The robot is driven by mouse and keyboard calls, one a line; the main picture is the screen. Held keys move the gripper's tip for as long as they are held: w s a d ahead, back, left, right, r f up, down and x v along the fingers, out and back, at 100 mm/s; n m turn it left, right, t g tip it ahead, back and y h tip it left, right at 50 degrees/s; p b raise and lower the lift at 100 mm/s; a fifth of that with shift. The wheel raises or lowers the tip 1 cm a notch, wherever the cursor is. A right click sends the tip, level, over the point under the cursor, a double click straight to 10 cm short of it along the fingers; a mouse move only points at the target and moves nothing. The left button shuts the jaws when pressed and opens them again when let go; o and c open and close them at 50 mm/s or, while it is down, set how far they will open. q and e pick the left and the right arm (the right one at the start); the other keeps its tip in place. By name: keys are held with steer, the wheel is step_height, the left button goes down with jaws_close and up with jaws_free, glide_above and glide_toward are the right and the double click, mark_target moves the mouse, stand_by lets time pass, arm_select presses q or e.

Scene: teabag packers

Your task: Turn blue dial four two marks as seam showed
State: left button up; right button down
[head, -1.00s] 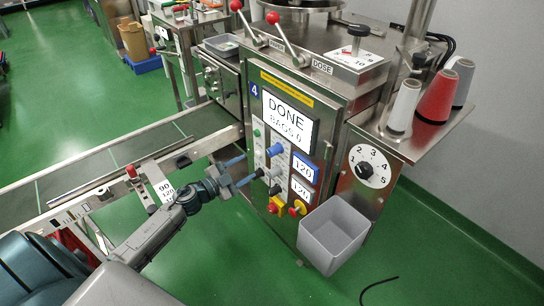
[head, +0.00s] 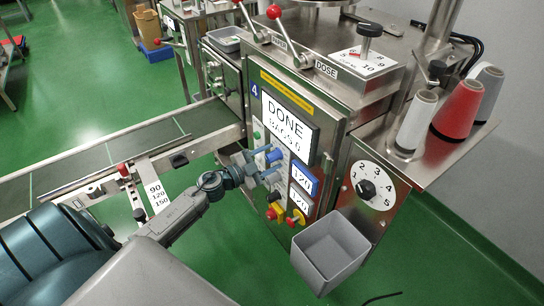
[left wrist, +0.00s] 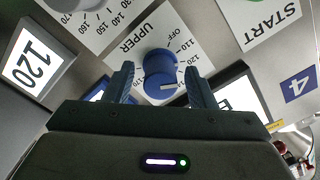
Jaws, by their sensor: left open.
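The blue dial (head: 275,156) is on the front panel of the machine marked 4 (head: 254,89). The left wrist view shows this blue dial (left wrist: 162,66) with a white pointer line, on a white scale plate labelled UPPER. My left gripper (head: 266,165) is at the panel in front of the dial. In the left wrist view its fingers (left wrist: 160,78) are open, one on each side of the dial; contact cannot be told. My right gripper is not in view.
A screen (head: 287,122) above the dial reads DONE, BAGS 0. Below are a black knob (head: 274,196) and yellow-based switches (head: 296,217). A grey bin (head: 331,250) hangs at the lower right. A conveyor (head: 90,158) runs off to the left.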

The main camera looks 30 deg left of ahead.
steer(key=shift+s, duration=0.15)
arm_select(q)
steer(key=shift+s+r, duration=0.1)
steer(key=shift+c, duration=0.9)
steer(key=c, duration=0.8)
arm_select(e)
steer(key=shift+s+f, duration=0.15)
